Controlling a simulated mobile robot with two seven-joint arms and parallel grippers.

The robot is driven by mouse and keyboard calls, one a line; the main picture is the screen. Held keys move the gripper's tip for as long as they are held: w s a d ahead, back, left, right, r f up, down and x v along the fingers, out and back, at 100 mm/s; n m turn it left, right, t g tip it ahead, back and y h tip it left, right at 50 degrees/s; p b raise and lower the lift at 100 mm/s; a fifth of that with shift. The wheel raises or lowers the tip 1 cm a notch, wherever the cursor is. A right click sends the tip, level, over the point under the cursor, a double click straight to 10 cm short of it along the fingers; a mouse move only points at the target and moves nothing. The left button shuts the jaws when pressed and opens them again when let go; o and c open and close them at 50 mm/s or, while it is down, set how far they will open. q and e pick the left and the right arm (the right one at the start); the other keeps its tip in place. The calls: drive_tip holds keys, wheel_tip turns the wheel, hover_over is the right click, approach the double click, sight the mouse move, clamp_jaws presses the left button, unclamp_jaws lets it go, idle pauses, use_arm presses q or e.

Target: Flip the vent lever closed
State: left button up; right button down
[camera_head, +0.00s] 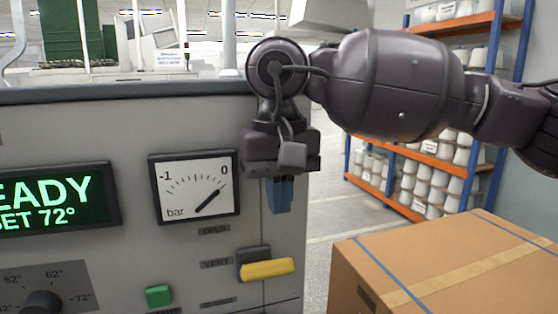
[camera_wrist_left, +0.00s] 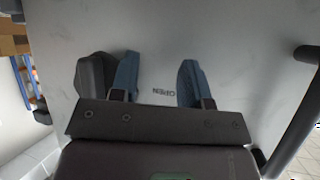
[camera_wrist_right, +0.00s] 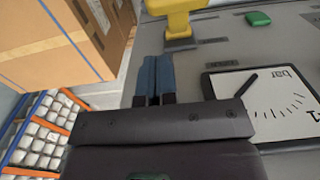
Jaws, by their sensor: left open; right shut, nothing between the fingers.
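The vent lever (camera_head: 267,269) has a yellow handle on a dark base on the grey machine's front, right of the VENT label. The handle sticks out between the upper OPEN label and a lower, blurred label. It also shows at the top of the right wrist view (camera_wrist_right: 176,14). My right gripper (camera_head: 280,208) is shut and empty, its blue fingers above the lever and apart from it. In the right wrist view its closed fingertips (camera_wrist_right: 154,60) point toward the lever. My left gripper (camera_wrist_left: 157,70) is open by a pale panel marked OPEN, outside the head view.
A pressure gauge (camera_head: 196,187) and a green display (camera_head: 55,200) are left of my right gripper. A green button (camera_head: 159,296) and a dial (camera_head: 42,302) sit lower. A cardboard box (camera_head: 440,265) stands right of the machine. A dark part (camera_wrist_left: 95,75) is beside one left finger.

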sight(263, 270)
drive_tip(key=f, duration=0.1)
drive_tip(key=s+f, duration=0.1)
drive_tip(key=f, duration=0.1)
drive_tip(key=shift+s+d+f+p, duration=0.1)
drive_tip(key=shift+s+d+p, duration=0.15)
drive_tip(key=shift+p, duration=0.05)
drive_tip(key=shift+s+d+f, duration=0.15)
drive_tip(key=shift+s+f, duration=0.3)
drive_tip(key=shift+f, duration=0.2)
use_arm(q)
drive_tip(key=shift+s+a+r, duration=0.1)
drive_tip(key=shift+s, duration=0.3)
use_arm(e)
drive_tip(key=shift+f+b, duration=0.2)
drive_tip(key=shift+b, duration=0.15)
drive_tip(key=shift+s+d+t+b, duration=0.1)
drive_tip(key=shift+s+t+b, duration=0.2)
drive_tip(key=shift+s+b, duration=0.05)
use_arm(q)
drive_tip(key=shift+s+f, duration=0.35)
drive_tip(key=shift+f, duration=0.3)
